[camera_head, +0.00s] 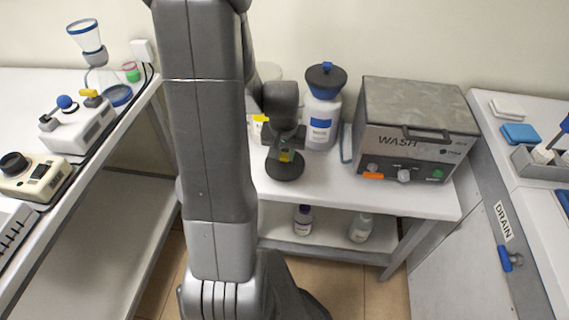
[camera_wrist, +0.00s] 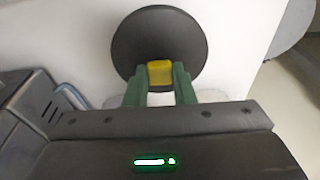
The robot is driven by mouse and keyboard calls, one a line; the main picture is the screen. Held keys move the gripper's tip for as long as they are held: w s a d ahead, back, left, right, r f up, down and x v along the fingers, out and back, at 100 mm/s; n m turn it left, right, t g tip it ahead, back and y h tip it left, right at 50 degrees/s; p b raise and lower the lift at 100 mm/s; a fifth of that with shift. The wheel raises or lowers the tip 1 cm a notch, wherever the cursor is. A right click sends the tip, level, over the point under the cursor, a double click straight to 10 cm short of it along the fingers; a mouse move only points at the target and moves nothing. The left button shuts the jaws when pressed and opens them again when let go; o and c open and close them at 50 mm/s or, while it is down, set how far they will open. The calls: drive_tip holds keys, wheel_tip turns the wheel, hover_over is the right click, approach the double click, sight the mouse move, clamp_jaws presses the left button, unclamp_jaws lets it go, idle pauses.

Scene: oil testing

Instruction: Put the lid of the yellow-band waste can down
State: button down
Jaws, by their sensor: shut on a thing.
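My gripper (camera_head: 285,156) is shut on the yellow knob (camera_wrist: 160,73) of a round dark lid (camera_head: 285,170). In the wrist view the lid (camera_wrist: 158,35) shows as a black disc just beyond the green fingertips (camera_wrist: 160,85). The lid is over the white table's front part, flat or nearly so; I cannot tell whether it touches the table. The white yellow-band waste can (camera_head: 258,128) stands behind my arm, which hides most of it.
A white blue-band can (camera_head: 320,123) with a dark blue-knobbed lid stands right of the yellow-band can. The grey WASH box (camera_head: 415,130) fills the table's (camera_head: 345,188) right part. Bottles (camera_head: 302,220) stand on the shelf below. Side benches flank the table.

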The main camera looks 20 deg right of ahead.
sight(284, 157)
drive_tip(key=shift+f, duration=1.9)
drive_tip(key=shift+f+b, duration=0.15)
drive_tip(key=shift+b, duration=0.2)
drive_tip(key=c, duration=1.2)
unclamp_jaws()
wheel_tip(284, 157, up, 12)
drive_tip(key=s+a+p, duration=0.1)
drive_tip(key=p, duration=0.1)
drive_tip(key=shift+s, duration=0.25)
